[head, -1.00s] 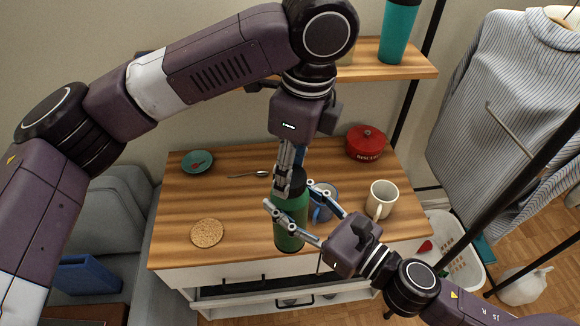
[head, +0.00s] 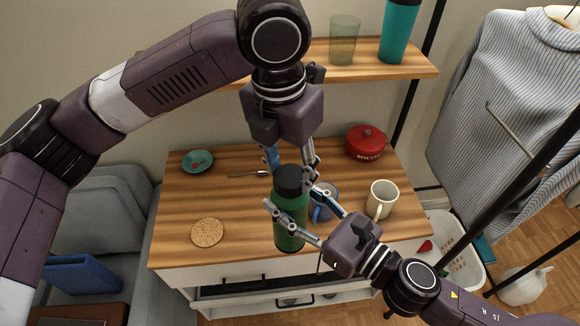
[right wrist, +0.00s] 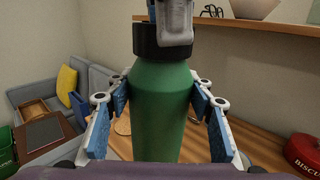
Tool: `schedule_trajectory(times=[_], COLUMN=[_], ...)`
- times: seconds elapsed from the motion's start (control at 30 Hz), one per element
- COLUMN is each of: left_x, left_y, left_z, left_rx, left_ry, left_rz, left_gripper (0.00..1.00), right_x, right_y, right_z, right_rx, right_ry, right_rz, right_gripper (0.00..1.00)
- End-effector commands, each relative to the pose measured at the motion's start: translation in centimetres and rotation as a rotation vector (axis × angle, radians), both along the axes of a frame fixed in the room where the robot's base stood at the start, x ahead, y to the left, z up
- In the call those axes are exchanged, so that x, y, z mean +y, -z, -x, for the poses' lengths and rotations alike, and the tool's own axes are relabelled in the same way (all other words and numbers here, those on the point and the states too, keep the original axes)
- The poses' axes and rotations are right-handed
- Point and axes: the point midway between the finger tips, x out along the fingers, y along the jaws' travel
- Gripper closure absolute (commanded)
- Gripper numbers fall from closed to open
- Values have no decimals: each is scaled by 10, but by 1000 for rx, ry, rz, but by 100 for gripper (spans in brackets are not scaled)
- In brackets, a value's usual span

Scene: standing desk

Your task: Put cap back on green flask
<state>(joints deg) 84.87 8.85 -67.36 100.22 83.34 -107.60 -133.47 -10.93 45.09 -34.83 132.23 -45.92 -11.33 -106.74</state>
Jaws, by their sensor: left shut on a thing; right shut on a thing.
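The green flask (head: 291,215) stands upright at the front of the wooden desk. Its black cap (head: 289,179) sits on top of the neck; in the right wrist view the cap (right wrist: 150,42) looks level, with no clear gap below it. My left gripper (head: 290,176) comes down from above and is shut on the cap, one finger on either side. One of its fingers covers part of the cap in the right wrist view. My right gripper (head: 290,198) is shut around the flask's upper body from the front right; its blue pads flank the green body (right wrist: 160,110).
A blue mug (head: 326,203) stands close behind the right gripper, with a cream mug (head: 381,199) to its right. A red biscuit pot (head: 366,142), teal dish (head: 197,161), spoon (head: 248,174) and cork coaster (head: 207,232) lie around. The desk's left half is mostly free.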

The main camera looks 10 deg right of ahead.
Motion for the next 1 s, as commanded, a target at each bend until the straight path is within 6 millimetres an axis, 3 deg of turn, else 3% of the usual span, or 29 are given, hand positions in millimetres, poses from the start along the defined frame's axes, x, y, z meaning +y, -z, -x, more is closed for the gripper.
schedule_trajectory(times=[0.2, 0.37, 0.4, 0.57, 0.87, 1.0], left_x=[0, 0, 0, 0, 0, 1], left_y=[-1, -1, -1, -1, -2, -17], left_z=[-3, -3, -3, -2, -1, 0], left_rx=[-4, -6, -6, -3, -1, -2], left_ry=[317, 317, 317, 318, 319, 319], left_rz=[2, 1, 1, 1, 0, 0], left_gripper=[75, 75, 54, 38, 38, 38], right_x=[2, 2, 2, 2, 1, 1], right_y=[-1, -1, -1, -2, -2, -3], right_z=[2, 2, 2, 2, 1, 0], right_rx=[-3, -3, -3, -3, -4, -5], right_ry=[-8, -8, -8, -6, -3, -3], right_rz=[0, 0, 0, -1, -1, -2], right_gripper=[100, 100, 100, 100, 100, 100])
